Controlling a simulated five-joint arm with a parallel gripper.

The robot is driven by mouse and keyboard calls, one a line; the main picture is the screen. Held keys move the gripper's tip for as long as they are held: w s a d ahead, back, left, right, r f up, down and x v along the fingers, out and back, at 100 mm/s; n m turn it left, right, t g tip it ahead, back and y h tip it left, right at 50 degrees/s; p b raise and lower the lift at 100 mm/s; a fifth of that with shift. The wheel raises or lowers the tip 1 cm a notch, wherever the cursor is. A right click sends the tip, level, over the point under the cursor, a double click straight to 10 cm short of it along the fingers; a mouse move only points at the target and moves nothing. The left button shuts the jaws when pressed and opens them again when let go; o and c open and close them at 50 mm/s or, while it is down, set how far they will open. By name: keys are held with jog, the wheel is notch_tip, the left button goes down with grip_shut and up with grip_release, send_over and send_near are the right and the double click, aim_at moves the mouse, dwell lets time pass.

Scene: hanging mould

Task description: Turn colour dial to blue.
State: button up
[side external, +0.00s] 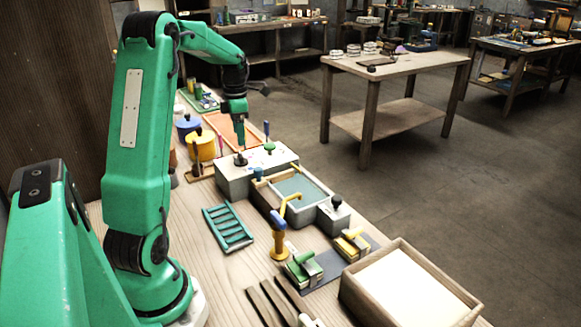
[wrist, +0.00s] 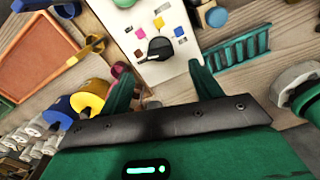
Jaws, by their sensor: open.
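The colour dial is a black knob (wrist: 160,48) on the pale top of a control box (wrist: 190,60), with small coloured patches around it. I cannot tell surely which patch the dial points to. In the side view the dial (side external: 240,160) is on the left part of the grey box (side external: 235,183). My gripper (wrist: 160,67) is open, its green fingers apart on either side of the dial. In the side view my gripper (side external: 241,147) is directly above it.
A green knob (side external: 270,148) stands on the same box. Yellow (side external: 201,146) and blue (side external: 187,124) containers stand behind it. A tray with a grey-blue inside (side external: 302,184) is in front, and a teal rack (side external: 229,228) lies nearby. Bare wood lies left of the rack.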

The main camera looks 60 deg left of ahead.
aim_at(241, 154)
jog(key=shift+f, duration=3.45)
jog(key=shift+c, duration=0.4)
jog(key=c, duration=0.9)
